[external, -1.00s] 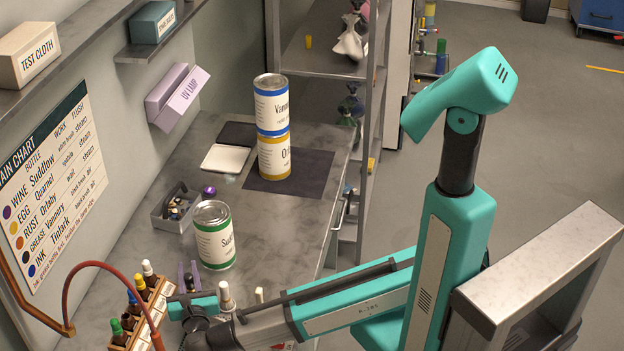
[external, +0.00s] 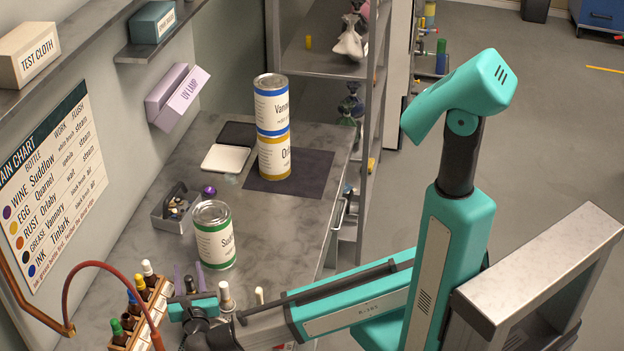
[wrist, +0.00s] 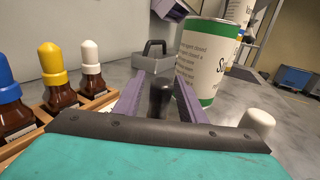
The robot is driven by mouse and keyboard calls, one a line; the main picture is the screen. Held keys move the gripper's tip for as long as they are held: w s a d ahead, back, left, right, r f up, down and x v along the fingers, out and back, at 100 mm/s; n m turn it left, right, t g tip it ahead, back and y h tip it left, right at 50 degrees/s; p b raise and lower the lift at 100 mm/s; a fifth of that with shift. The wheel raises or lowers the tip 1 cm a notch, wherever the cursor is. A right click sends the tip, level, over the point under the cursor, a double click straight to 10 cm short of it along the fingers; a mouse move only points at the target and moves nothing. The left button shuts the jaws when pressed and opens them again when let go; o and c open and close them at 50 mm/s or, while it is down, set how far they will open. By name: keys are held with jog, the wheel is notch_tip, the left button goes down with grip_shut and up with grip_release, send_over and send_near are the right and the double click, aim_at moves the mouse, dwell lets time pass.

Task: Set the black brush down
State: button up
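The black brush (external: 190,285) shows as a dark, rounded upright handle between the two purple fingers of my gripper (external: 189,275). In the wrist view the black brush (wrist: 160,97) sits between the fingers, and my gripper (wrist: 162,90) looks spread around it, open. The lower end of the brush is hidden behind my gripper body, so I cannot see what it rests on. A white-topped brush (external: 225,295) stands just right of my gripper; its pale top (wrist: 257,122) shows at right in the wrist view.
A wooden rack (external: 153,308) of capped bottles stands close on the left. A green-banded can (external: 214,236) stands just behind my gripper. A grey caddy (external: 160,222) and two stacked cans (external: 273,130) stand farther back. The bench (external: 285,228) right of the green-banded can is clear.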

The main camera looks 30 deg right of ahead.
jog(key=b+v, duration=0.1)
jog(key=v, duration=0.3)
jog(key=b+v, duration=0.1)
jog(key=v, duration=0.4)
jog(key=b+v, duration=0.2)
jog(key=v, duration=0.2)
jog(key=shift+s+a+r, duration=0.25)
jog(key=shift+s+a, duration=0.05)
jog(key=shift+a, duration=0.1)
jog(key=shift+o, duration=0.5)
jog(key=shift+d+r, duration=0.1)
